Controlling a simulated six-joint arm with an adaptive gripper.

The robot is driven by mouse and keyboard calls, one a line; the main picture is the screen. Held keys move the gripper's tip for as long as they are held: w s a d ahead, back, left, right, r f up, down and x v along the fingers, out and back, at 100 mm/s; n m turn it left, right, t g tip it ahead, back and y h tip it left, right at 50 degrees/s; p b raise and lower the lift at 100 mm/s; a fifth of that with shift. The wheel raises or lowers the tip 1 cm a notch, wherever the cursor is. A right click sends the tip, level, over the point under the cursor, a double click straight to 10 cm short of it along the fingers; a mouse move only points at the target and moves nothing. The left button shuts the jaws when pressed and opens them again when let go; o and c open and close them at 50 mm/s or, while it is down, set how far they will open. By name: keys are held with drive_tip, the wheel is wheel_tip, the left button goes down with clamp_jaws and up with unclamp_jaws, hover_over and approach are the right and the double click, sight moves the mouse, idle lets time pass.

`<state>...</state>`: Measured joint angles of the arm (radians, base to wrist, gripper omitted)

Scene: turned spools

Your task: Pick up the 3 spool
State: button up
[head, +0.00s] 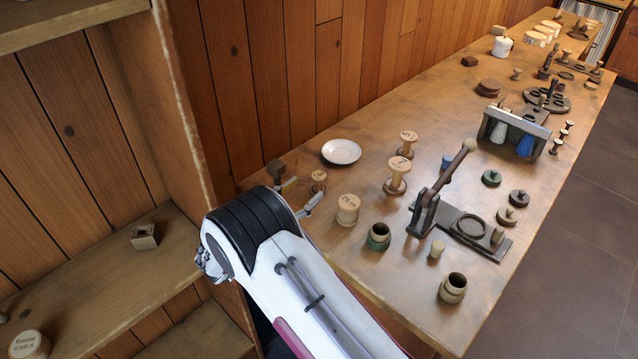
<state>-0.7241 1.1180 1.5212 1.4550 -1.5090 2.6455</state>
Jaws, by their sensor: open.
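A small pale wooden spool (319,179) stands on the bench near the wall. The mark on its top is too small to read for certain, so I cannot tell whether it is the 3 spool. My gripper (307,188) is open, with its two fingers apart just left of and in front of this spool. I see nothing held between them. A spool marked 5 (408,139) and a larger spool that looks marked 7 or 1 (398,167) stand upright to the right. My arm hides part of the bench below the gripper.
A lettered round wooden piece (348,208) and a green-banded pot (379,237) stand close right of my arm. A white saucer (341,151) lies behind. A dark block (276,170) sits left of the fingers. A lever press (450,215) stands further right.

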sight(320, 174)
drive_tip(key=shift+w+d, duration=0.1)
drive_tip(key=shift+x, duration=1.2)
drive_tip(key=shift+w, duration=0.1)
drive_tip(key=shift+a+x, duration=0.2)
drive_tip(key=shift+x, duration=2.35)
drive_tip(key=shift+w+f, duration=0.1)
drive_tip(key=c, duration=1.1)
